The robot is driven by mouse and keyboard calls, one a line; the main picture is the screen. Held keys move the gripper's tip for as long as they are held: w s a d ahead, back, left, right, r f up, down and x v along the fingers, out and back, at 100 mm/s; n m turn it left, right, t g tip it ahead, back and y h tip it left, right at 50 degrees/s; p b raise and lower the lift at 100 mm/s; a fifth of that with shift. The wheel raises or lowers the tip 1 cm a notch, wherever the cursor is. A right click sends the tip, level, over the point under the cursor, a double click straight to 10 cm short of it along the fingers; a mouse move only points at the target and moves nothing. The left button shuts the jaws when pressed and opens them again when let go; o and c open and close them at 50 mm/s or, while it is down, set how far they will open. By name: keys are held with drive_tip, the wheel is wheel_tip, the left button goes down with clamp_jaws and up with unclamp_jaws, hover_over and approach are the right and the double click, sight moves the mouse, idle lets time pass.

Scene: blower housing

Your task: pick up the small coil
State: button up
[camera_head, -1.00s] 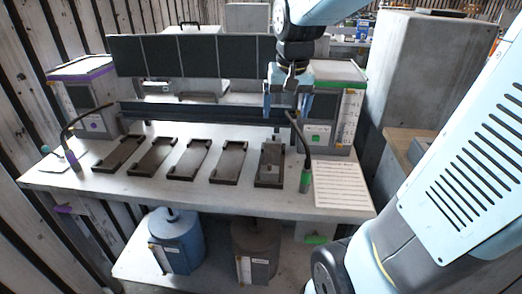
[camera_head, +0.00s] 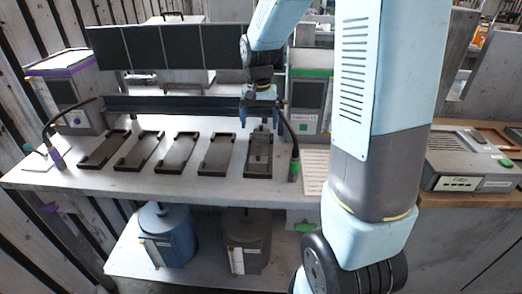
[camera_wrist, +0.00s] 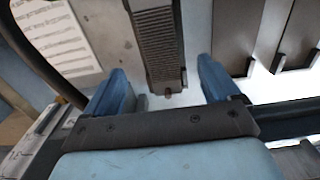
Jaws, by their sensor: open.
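My gripper (camera_head: 261,120) is open and empty, fingers pointing down, above the back end of the rightmost dark tray (camera_head: 248,170) on the bench. A small grey-brown part (camera_head: 259,149) shows in that tray; I cannot tell for sure that it is the small coil. In the wrist view, my gripper's blue fingers (camera_wrist: 163,88) stand apart on either side of the end of a dark, ribbed piece (camera_wrist: 155,42). The fingers do not appear to touch it. My gripper hides some of the tray's far end in the head view.
Several similar dark trays (camera_head: 161,152) lie in a row to the left and look empty. A bent black hose with a green end (camera_head: 294,170) stands close on the right. Dark panels (camera_head: 165,47) rise behind. Blue (camera_head: 167,240) and dark (camera_head: 246,240) canisters stand below.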

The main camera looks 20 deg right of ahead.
sight(260, 144)
drive_tip(key=f, duration=1)
drive_tip(key=shift+w+d, duration=0.15)
drive_tip(key=shift+w, duration=0.05)
drive_tip(key=c, duration=1.4)
